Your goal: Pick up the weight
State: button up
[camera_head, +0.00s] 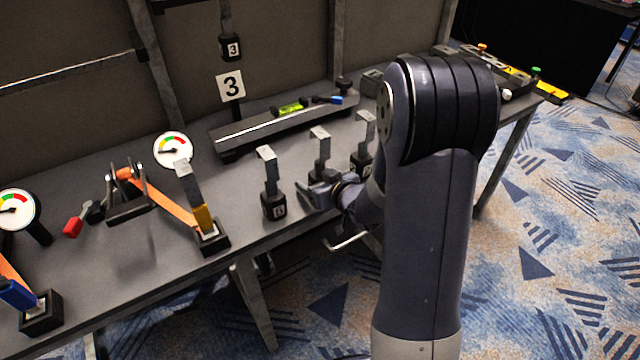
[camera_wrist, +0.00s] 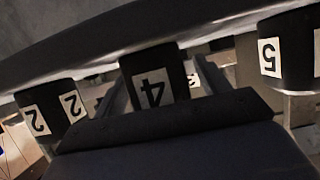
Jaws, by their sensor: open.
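In the head view three black weights with tall grey hook strips stand in a row on the grey table: a left one (camera_head: 273,207), a middle one (camera_head: 320,150) beside my gripper, and a right one (camera_head: 362,160) partly behind my arm. My gripper (camera_head: 313,188) is open and low at the middle weight. In the wrist view, which looks upside down, a weight marked 4 (camera_wrist: 152,62) lies between the fingers of my open gripper (camera_wrist: 162,92). A weight marked 2 (camera_wrist: 55,97) is on the left and one marked 5 (camera_wrist: 296,42) on the right. Contact cannot be told.
A weight marked 3 (camera_head: 231,47) hangs on the back wall above a sign (camera_head: 230,86). A long rail (camera_head: 270,127) with a green level lies behind the row. Left are gauges (camera_head: 172,149) and an orange-strap fixture (camera_head: 160,200). The table's front edge is close to my gripper.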

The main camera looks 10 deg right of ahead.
jog(key=shift+w+a+f, duration=0.15)
jog(key=shift+w, duration=0.2)
jog(key=shift+c, duration=0.2)
grip_shut()
jog(key=shift+r, duration=0.2)
dwell(0.4)
